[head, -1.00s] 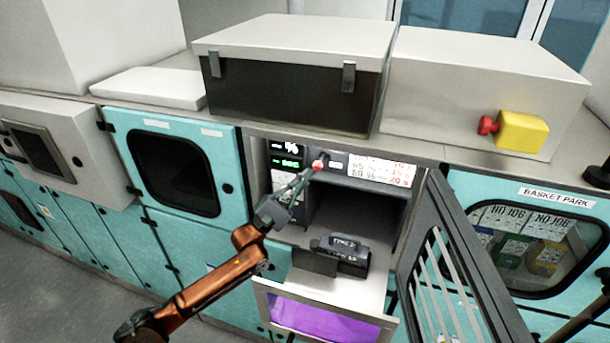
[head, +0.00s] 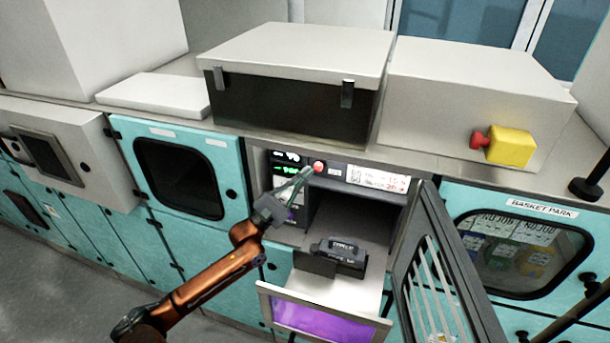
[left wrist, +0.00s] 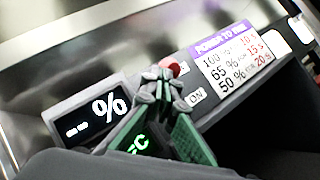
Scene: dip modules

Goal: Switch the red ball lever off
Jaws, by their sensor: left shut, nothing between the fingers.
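The red ball (head: 318,166) of the lever stands out from the upper control panel of the open machine, left of a small white label. It also shows in the left wrist view (left wrist: 173,69), partly hidden behind the fingertips, above the "ON" label (left wrist: 196,97). My left gripper (head: 306,173) is shut and empty. Its green-and-grey fingertips (left wrist: 168,85) are at the lower left of the ball in the head view. They overlap its lower edge in the wrist view; I cannot tell whether they touch. The lever's stem is hidden. My right gripper is not in view.
The barred door (head: 445,270) hangs open at the right of the machine. A dark module (head: 340,252) lies on the shelf below the panel. A red knob on a yellow box (head: 510,147) is separate, at the right. Lit displays (left wrist: 100,112) lie left of the lever.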

